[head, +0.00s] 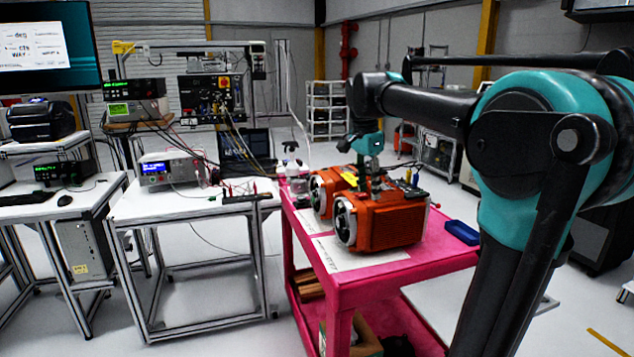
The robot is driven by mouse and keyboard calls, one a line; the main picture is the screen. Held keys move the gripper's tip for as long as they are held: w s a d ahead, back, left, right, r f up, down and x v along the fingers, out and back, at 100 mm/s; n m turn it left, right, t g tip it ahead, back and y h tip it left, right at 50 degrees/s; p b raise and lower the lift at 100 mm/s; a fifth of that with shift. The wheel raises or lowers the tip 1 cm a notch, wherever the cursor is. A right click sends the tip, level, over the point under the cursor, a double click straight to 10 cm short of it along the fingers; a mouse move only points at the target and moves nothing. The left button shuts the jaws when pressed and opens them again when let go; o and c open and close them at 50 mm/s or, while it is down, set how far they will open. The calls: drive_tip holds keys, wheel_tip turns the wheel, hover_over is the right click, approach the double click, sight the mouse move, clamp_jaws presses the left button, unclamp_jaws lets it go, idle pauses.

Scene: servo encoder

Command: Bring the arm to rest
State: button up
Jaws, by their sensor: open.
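My arm reaches in from the right in the head view and its wrist hangs over the pink cart (375,292). My gripper (375,190) points down at the top of the nearer orange servo motor (392,228). Its fingers are small and dark here, and they blend with the dark parts on the motor's top. I cannot tell whether they touch it. A second orange servo motor (322,190) stands just behind and to the left, partly hidden by the nearer one.
A blue tray (462,232) lies at the cart's right edge. White sheets lie under the motors. A white bench (185,210) with a power supply (170,170) and cables stands left of the cart. Another desk (60,200) stands further left. Floor between them is open.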

drive_tip(key=s+d+f+n+t, duration=0.1)
drive_tip(key=s+f+n, duration=0.3)
drive_tip(key=f, duration=0.6)
drive_tip(key=s+d+f+n+t+y, duration=0.1)
drive_tip(key=s+f+n, duration=0.3)
drive_tip(key=s+f, duration=0.5)
drive_tip(key=s+d+f+n+t, duration=0.1)
drive_tip(key=s+d+f+n, duration=0.2)
drive_tip(key=f, duration=0.9)
drive_tip(key=s+n, duration=0.1)
drive_tip(key=s, duration=0.2)
drive_tip(key=shift+s, duration=0.35)
drive_tip(key=shift+d+f, duration=0.1)
